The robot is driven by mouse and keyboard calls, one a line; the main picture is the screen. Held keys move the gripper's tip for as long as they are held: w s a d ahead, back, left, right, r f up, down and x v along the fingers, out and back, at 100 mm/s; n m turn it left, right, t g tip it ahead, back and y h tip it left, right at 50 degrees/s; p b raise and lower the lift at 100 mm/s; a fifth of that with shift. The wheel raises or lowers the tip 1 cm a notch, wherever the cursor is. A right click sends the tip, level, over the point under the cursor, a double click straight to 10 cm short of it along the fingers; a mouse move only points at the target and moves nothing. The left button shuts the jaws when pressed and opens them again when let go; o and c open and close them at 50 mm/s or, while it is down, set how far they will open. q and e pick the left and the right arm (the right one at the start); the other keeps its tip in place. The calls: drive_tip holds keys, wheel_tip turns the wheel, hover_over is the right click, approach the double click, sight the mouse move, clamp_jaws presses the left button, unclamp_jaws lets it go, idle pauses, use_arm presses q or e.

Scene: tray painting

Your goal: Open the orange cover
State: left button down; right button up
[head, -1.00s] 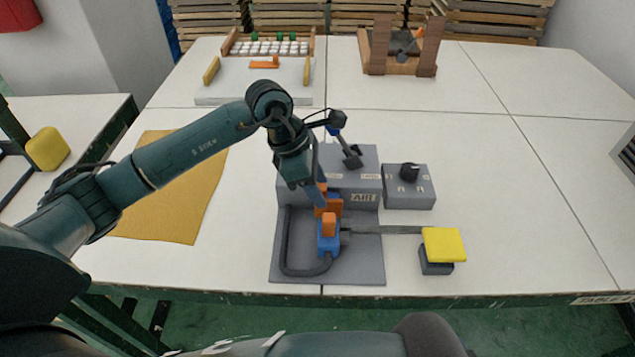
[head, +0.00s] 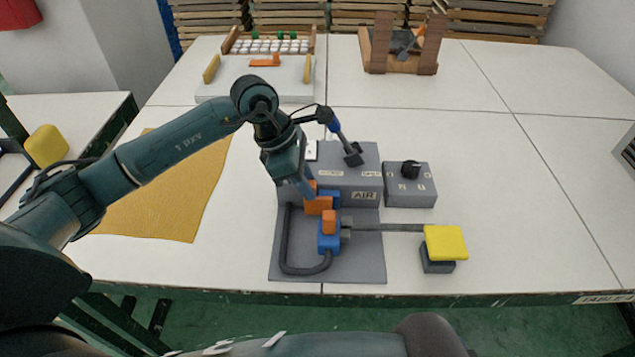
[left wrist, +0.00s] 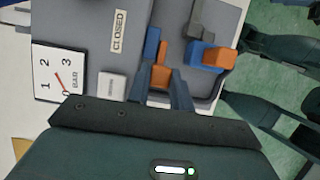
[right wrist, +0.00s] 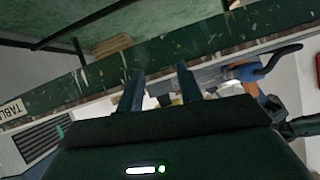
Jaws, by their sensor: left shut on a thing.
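The orange cover (head: 316,206) sits low at the front of the grey AIR unit (head: 328,188), beside a blue part (head: 335,201). My left gripper (head: 308,196) reaches down to it from the upper left and is shut on it. In the left wrist view the orange cover (left wrist: 160,77) is between the fingertips (left wrist: 165,88), with blue showing just beyond it. A second orange piece (head: 329,222) on a blue fitting stands just in front. My right gripper (right wrist: 160,85) shows only in its own wrist view, fingers apart with nothing between them.
A pressure gauge (left wrist: 62,78) and a CLOSED label (left wrist: 118,32) show on the unit. A black-knobbed grey box (head: 409,190) stands to the right. A yellow pad (head: 445,243) on a dark block is front right. A tan mat (head: 185,205) lies left under my arm.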

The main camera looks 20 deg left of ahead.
use_arm(q)
drive_tip(key=shift+s+a+b, duration=0.2)
drive_tip(key=shift+s+a, duration=0.05)
drive_tip(key=shift+a, duration=0.6)
drive_tip(key=shift+s+a+b, duration=0.15)
drive_tip(key=shift+s+a, duration=0.05)
drive_tip(key=shift+a, duration=0.6)
drive_tip(key=c, duration=1.2)
unclamp_jaws()
drive_tip(key=shift+c, duration=0.2)
drive_tip(key=v, duration=1.3)
drive_tip(key=shift+s+r, duration=0.1)
